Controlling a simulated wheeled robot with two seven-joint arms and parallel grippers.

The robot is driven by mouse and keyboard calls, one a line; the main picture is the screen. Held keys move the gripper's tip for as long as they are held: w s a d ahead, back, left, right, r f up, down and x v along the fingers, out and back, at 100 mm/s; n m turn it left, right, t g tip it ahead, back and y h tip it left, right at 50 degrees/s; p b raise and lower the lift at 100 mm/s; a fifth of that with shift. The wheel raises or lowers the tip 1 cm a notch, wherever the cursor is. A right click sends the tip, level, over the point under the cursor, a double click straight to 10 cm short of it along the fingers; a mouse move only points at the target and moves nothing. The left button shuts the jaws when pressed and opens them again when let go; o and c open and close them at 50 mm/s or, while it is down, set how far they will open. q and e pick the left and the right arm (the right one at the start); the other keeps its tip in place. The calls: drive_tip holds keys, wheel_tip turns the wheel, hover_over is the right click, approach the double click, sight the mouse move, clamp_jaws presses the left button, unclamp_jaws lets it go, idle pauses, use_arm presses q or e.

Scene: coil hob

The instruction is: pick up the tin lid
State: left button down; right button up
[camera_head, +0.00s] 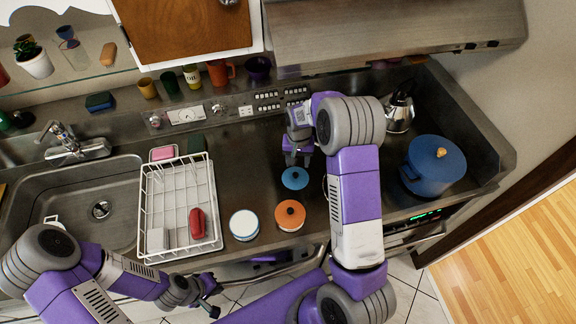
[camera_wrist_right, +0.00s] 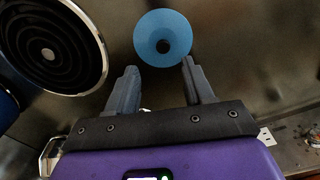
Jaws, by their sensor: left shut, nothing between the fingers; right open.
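A blue round lid (camera_head: 295,178) with a dark centre lies on the counter; it also shows in the right wrist view (camera_wrist_right: 148,24). An orange lid or tin (camera_head: 283,217) with a dark centre and a white-topped round tin (camera_head: 244,224) with a blue rim are nearer the front edge. I cannot tell which is the tin lid. My right gripper (camera_head: 297,159) points down just behind the blue lid, open and empty; in the right wrist view its fingertips (camera_wrist_right: 160,67) are by the lid's near edge. My left gripper (camera_head: 211,303) is shut and empty, in front of the counter.
A white dish rack (camera_head: 149,201) with a red item (camera_head: 197,223) stands left, beside the sink (camera_head: 95,185). A blue pot (camera_head: 436,168) and a kettle (camera_head: 399,112) stand right. A coil burner (camera_wrist_right: 50,45) is beside the blue lid. A hood (camera_head: 390,35) overhangs the back.

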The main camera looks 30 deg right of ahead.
sight(296, 174)
drive_tip(key=shift+a+f+p, duration=0.15)
drive_tip(key=shift+f+p, duration=0.1)
drive_tip(key=shift+f, duration=1.5)
drive_tip(key=shift+a+f+p, duration=0.15)
drive_tip(key=shift+f+p, duration=0.05)
drive_tip(key=shift+f, duration=1.5)
clamp_jaws()
